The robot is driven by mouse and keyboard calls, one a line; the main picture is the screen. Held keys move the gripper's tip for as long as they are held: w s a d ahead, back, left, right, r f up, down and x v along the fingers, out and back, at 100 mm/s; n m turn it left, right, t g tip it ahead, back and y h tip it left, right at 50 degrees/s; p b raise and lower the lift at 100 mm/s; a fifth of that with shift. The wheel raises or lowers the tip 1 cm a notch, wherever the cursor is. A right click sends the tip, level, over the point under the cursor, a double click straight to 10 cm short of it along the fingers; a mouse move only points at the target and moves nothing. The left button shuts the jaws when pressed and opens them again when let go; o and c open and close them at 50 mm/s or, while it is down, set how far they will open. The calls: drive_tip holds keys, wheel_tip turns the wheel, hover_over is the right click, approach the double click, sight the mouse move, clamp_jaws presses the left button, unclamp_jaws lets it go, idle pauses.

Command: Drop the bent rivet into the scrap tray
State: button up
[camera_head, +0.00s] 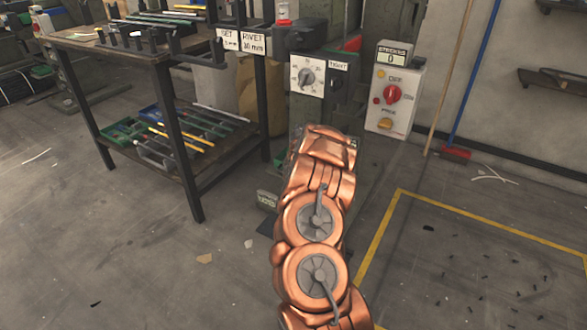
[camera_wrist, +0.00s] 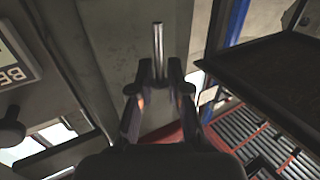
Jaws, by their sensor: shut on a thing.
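In the wrist view, my gripper (camera_wrist: 160,82) is shut on a thin grey metal pin, the rivet (camera_wrist: 158,48), which stands out from between the fingertips. From this angle the rivet looks straight, and I cannot make out a bend. In the head view my copper-coloured arm hides the gripper and the rivet. No tray is clearly marked as the scrap tray. A dark flat tray or shelf (camera_wrist: 285,65) is at the right of the wrist view, apart from the rivet. A red-edged rack (camera_wrist: 225,146) with several grey rods is below it.
In the head view, a workbench (camera_head: 150,52) stands at the left, with trays (camera_head: 125,130) on its lower shelf. A press control panel (camera_head: 307,76) and a counter box (camera_head: 393,98) stand behind my arm.

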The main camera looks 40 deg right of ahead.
drive_tip(key=shift+f+b, duration=1.9)
drive_tip(key=shift+f, duration=0.95)
drive_tip(key=o, duration=0.8)
drive_tip(key=shift+o, duration=0.2)
drive_tip(key=shift+a, duration=0.1)
drive_tip(key=v, duration=1.2)
drive_tip(key=shift+r, duration=0.1)
